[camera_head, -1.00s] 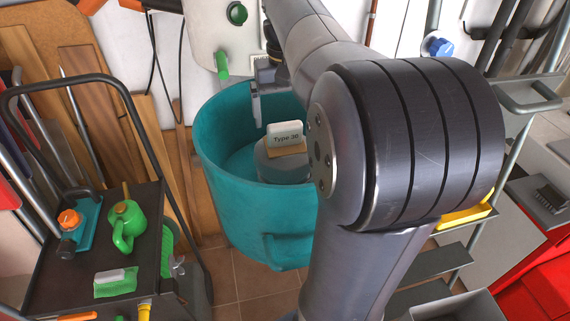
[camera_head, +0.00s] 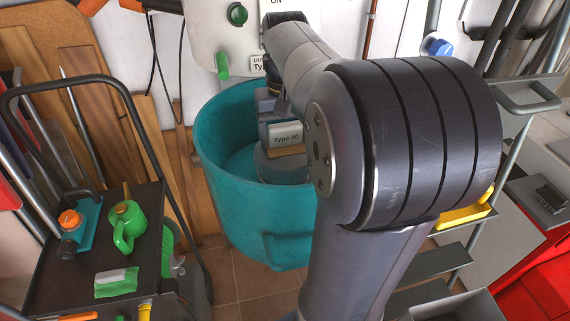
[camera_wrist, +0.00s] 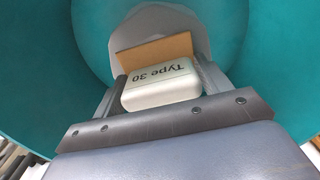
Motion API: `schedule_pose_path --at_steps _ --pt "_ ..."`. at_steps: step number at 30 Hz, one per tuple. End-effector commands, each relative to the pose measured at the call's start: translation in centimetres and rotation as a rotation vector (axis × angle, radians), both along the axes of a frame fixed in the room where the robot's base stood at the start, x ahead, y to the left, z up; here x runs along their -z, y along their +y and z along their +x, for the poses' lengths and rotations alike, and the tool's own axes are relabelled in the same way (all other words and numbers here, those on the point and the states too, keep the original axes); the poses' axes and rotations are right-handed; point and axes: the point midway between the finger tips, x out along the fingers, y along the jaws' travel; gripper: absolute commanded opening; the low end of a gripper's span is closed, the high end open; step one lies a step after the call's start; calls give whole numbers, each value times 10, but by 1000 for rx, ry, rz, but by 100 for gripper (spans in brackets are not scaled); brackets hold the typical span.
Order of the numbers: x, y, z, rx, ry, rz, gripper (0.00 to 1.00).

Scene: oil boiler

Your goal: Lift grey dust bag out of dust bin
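The dust bag shows in the head view as a pale grey rounded body (camera_head: 272,166) inside the teal dust bin (camera_head: 262,218). A tan plate and a white block labelled "Type 30" (camera_head: 286,138) sit on top of it. My gripper (camera_head: 268,112) reaches down into the bin at this block, its fingertips partly hidden. In the wrist view, my gripper (camera_wrist: 163,82) has one finger on each side of the white block (camera_wrist: 160,84), very close to it. I cannot tell whether both fingers press on it. The grey bag (camera_wrist: 150,22) lies beyond, within the teal bin wall (camera_wrist: 40,70).
Metal shelving (camera_head: 430,262) stands on the right. My arm covers the bin's right side.

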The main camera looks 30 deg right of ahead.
Motion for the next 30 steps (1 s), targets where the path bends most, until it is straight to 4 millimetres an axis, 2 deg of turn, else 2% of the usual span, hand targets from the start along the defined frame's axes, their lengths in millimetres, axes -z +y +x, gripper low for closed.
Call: schedule_pose_path --at_steps 2,21,30 --pt "0 0 0 0 0 0 66" --pt "0 0 0 0 0 0 14" --pt "-7 0 1 0 -3 -1 14"
